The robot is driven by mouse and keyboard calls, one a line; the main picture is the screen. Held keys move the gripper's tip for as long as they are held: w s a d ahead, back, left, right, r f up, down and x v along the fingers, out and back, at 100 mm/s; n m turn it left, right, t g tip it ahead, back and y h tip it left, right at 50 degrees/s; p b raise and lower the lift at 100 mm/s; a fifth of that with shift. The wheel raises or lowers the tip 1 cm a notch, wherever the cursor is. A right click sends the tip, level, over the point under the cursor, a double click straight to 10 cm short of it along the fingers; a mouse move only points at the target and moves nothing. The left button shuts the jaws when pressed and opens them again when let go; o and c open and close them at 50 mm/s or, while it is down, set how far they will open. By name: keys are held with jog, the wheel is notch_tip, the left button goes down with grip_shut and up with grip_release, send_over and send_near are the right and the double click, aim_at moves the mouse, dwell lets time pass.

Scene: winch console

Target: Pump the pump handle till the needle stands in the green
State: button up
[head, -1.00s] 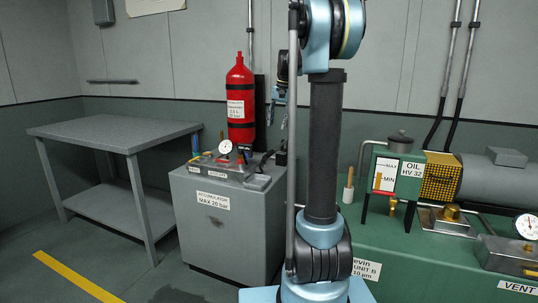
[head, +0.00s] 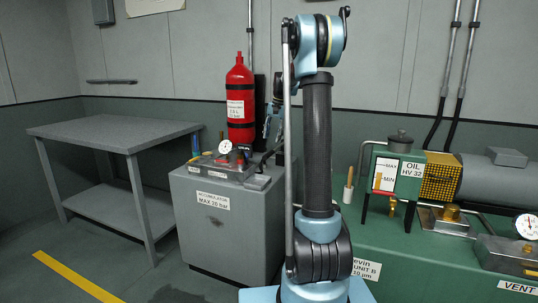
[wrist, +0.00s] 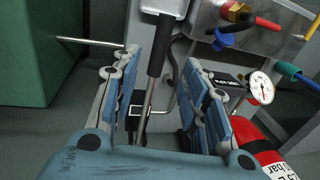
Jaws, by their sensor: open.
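The pump handle, a metal rod with a black grip (wrist: 160,42), stands in the wrist view between the two fingers of my gripper (wrist: 171,60). The fingers are open, one on each side of it, with no clear contact. In the head view my gripper (head: 271,122) is low beside the red cylinder, partly behind my arm, and the handle is hidden there. The white pressure gauge (head: 225,147) sits on top of the grey accumulator cabinet (head: 230,235). It also shows in the wrist view (wrist: 262,88). Its needle is too small to read against the green.
A red cylinder (head: 240,100) stands behind the cabinet. A grey table (head: 110,131) is at left. A green oil unit (head: 440,245) with another gauge (head: 526,226) is at right.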

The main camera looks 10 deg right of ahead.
jog(key=x, duration=0.9)
jog(key=shift+f, duration=0.15)
jog(key=shift+c, duration=0.6)
grip_shut()
